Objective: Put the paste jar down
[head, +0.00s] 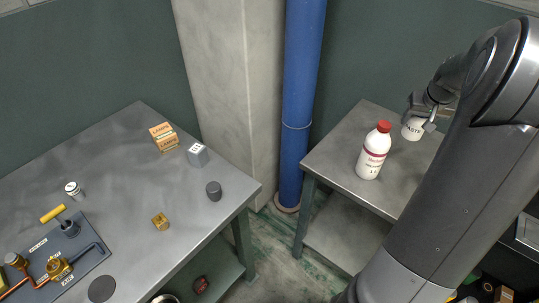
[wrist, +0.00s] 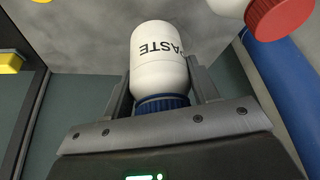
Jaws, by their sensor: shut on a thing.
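The paste jar (head: 412,128) is white with a dark PASTE label, at the right-hand steel table (head: 345,140), right of the white bottle with a red cap (head: 373,152). My gripper (head: 424,122) is shut on it. In the wrist view the jar (wrist: 160,62) sits between the two fingers, its blue lid (wrist: 163,103) towards my palm. Whether its base touches the table or is a little above it, I cannot tell. My arm hides part of the table's right side.
The red-capped bottle stands close to the jar. A blue pipe (head: 303,90) and a concrete column (head: 235,85) stand between the tables. The left table (head: 130,165) bears small boxes (head: 163,136), a grey block (head: 197,154), a dark cylinder (head: 214,190) and a brass-fitted panel (head: 60,255).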

